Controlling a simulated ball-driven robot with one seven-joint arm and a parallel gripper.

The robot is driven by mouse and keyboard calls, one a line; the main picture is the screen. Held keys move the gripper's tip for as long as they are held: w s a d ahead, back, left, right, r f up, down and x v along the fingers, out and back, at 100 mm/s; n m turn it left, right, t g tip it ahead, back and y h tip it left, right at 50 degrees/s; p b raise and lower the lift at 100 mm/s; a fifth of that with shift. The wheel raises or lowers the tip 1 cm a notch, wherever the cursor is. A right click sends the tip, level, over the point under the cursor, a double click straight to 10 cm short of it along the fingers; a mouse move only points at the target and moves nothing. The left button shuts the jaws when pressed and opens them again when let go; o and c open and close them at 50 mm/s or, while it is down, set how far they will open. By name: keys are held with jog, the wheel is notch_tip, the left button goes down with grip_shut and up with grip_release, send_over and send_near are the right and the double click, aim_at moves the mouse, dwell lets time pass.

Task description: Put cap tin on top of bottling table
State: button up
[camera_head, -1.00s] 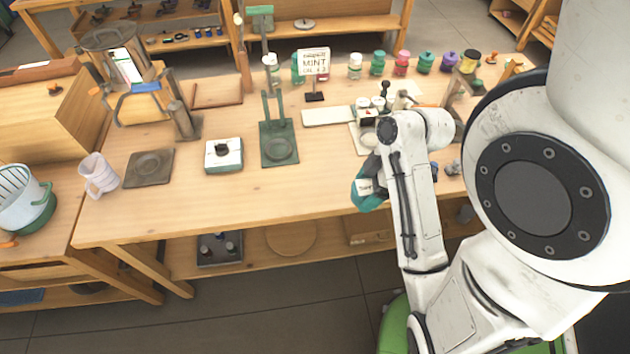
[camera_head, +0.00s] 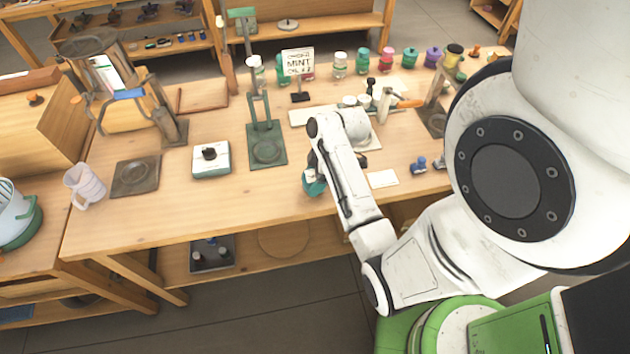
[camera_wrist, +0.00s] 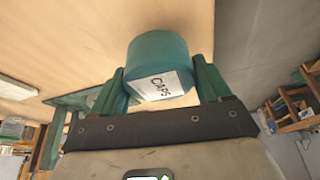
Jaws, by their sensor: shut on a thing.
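In the head view a teal bit of the tin or fingers (camera_head: 313,184) shows at the front edge of the bottling table (camera_head: 235,200), mostly hidden by my arm. The bottling table is a long light-wood bench. Its wooden top lies close by the tin in the wrist view; I cannot tell whether they touch.
A green stand (camera_head: 264,147), a white box with a black knob (camera_head: 211,160) and a dark square plate (camera_head: 135,175) stand left of my gripper. Coloured jars (camera_head: 387,60) line the back. A white card (camera_head: 382,179) lies right of my arm. Bare wood lies between the stand and my arm.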

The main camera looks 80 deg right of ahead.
jog(key=shift+s+f, duration=0.1)
jog(key=shift+f, duration=1.15)
jog(key=o, duration=1.1)
jog(key=shift+f, duration=0.1)
jog(key=shift+c, duration=0.2)
jog(key=a+b+v, duration=0.1)
jog(key=v, duration=1)
jog(key=w+a+f+m+g, duration=0.1)
jog(key=a, duration=1.1)
jog(key=w+a+f+m+g+h, duration=0.1)
jog(key=w+a+f+m+g, duration=0.1)
jog(key=a, duration=1)
jog(key=shift+a+m, duration=0.3)
jog(key=shift+a, duration=0.1)
jog(key=shift+w, duration=0.15)
